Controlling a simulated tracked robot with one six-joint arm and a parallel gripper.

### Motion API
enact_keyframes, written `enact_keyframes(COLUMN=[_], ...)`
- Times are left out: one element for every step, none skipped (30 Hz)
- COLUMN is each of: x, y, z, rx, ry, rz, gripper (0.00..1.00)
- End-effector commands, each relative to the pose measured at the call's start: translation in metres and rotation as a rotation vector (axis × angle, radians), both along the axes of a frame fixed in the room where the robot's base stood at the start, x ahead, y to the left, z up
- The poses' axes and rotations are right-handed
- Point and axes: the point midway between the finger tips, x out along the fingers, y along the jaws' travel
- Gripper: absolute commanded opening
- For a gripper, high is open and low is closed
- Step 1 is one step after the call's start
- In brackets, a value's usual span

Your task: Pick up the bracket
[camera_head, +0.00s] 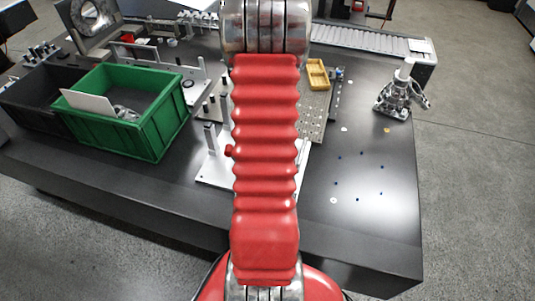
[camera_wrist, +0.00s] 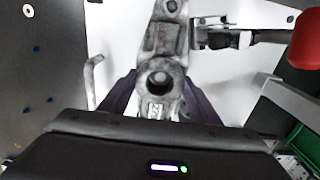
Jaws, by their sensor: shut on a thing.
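In the wrist view the bracket (camera_wrist: 167,38) is a worn grey metal part with a round hole at its near end. My gripper (camera_wrist: 160,88) is shut on this near end, with one dark finger on each side. The bracket lies over a white plate; I cannot tell whether it touches the plate. In the head view my red arm hides my gripper and the bracket.
A toggle clamp with a red handle (camera_wrist: 305,40) is close at the right in the wrist view. In the head view, a green bin (camera_head: 160,126) stands left, a yellow tray (camera_head: 318,72) behind, and a metal device (camera_head: 395,97) right. The front-right tabletop is mostly clear.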

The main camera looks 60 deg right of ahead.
Motion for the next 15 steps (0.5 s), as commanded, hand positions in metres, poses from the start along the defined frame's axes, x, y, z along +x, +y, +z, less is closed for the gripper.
enact_keyframes(x=[0.000,0.000,0.000,0.000,0.000,0.001,0.001,0.001,0.000,0.001,0.001,0.001,0.001,0.001,0.001], y=[-0.002,-0.002,-0.002,-0.002,-0.002,-0.002,-0.002,-0.002,-0.002,-0.002,-0.002,-0.002,-0.002,-0.002,-0.002], z=[0.006,0.009,0.014,0.018,0.022,0.028,0.034,0.039,0.047,0.054,0.060,0.070,0.077,0.084,0.094], rx=[-0.004,-0.005,-0.006,-0.006,-0.006,-0.007,-0.007,-0.008,-0.007,-0.008,-0.007,-0.009,-0.008,-0.008,-0.008], ry=[-0.002,-0.002,-0.002,-0.002,-0.003,-0.003,-0.003,-0.003,-0.003,-0.003,-0.003,-0.003,-0.003,-0.004,-0.004], rz=[-0.002,-0.002,-0.002,-0.002,-0.002,-0.001,-0.001,-0.001,-0.001,-0.001,-0.001,-0.001,-0.001,-0.001,-0.001], gripper=[0.17,0.17,0.17,0.17,0.17,0.17,0.17,0.17,0.17,0.17,0.17,0.17,0.17,0.17,0.17])
